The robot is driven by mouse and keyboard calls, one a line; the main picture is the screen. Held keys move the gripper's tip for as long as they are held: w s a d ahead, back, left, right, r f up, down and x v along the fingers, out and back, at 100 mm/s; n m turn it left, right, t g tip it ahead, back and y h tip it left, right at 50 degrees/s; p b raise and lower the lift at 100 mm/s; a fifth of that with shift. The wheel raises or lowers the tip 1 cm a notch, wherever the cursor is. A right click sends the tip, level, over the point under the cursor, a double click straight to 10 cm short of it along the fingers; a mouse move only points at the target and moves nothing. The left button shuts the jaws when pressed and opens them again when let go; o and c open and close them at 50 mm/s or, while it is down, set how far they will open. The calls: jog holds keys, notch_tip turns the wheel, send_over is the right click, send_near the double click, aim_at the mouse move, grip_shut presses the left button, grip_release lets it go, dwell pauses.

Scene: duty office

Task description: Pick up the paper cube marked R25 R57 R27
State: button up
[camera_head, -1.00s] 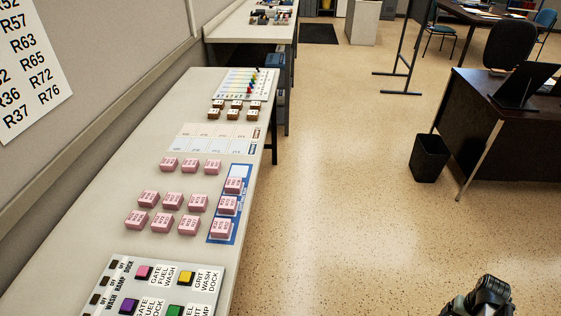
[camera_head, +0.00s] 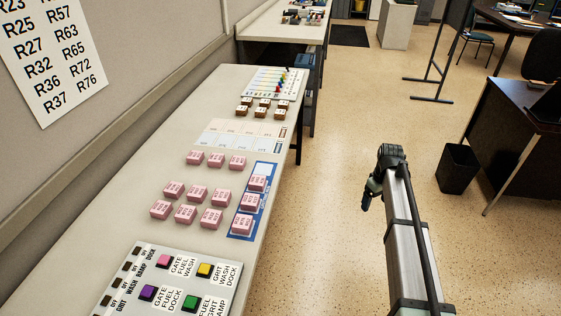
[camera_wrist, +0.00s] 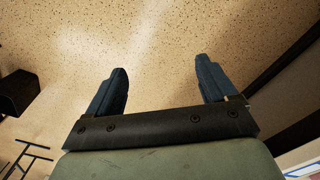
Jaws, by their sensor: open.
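Several pink paper cubes, such as one in the front row (camera_head: 185,214), sit on the long pale table in the head view. Their printed marks are too small to read, so I cannot tell which is marked R25 R57 R27. Three more cubes, one of them here (camera_head: 252,200), stand on a blue-and-white strip (camera_head: 264,176) at the table's right edge. My gripper (camera_wrist: 164,82) is open and empty in the wrist view, over the speckled floor. In the head view my arm is right of the table, apart from the cubes.
A button panel (camera_head: 225,291) lies at the table's near end. Brown blocks (camera_head: 262,113) and a colored-peg board (camera_head: 290,72) are farther back. A wall sheet (camera_head: 67,96) lists R codes. A black bin (camera_head: 458,169) stands right. Floor between table and bin is clear apart from my arm.

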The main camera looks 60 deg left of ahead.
jog(key=s+a+r+n, duration=0.2)
jog(key=s+a+r, duration=0.15)
jog(key=a, duration=0.45)
jog(key=s+a+r+n, duration=0.2)
jog(key=s+a, duration=0.3)
jog(key=a, duration=0.2)
jog(key=s+a+r+n, duration=0.1)
jog(key=s+a+r, duration=0.25)
jog(key=a, duration=0.45)
jog(key=s+a+r+n, duration=0.3)
jog(key=s+a+r, duration=0.2)
jog(key=s+a, duration=0.4)
jog(key=s+a+r+n, duration=0.3)
jog(key=s+a+r, duration=0.2)
jog(key=s+a, duration=0.45)
send_over(238, 160)
jog(key=f, duration=0.8)
jog(key=shift+s+d+f, duration=0.1)
jog(key=shift+s+d, duration=0.05)
jog(key=shift+d, duration=0.05)
jog(key=shift+a+f, duration=0.2)
jog(key=shift+f, duration=1.15)
jog(key=shift+a+f, duration=0.15)
jog(key=shift+f, duration=1.2)
jog(key=c, duration=1.1)
jog(key=shift+r, duration=0.1)
jog(key=shift+c, duration=0.2)
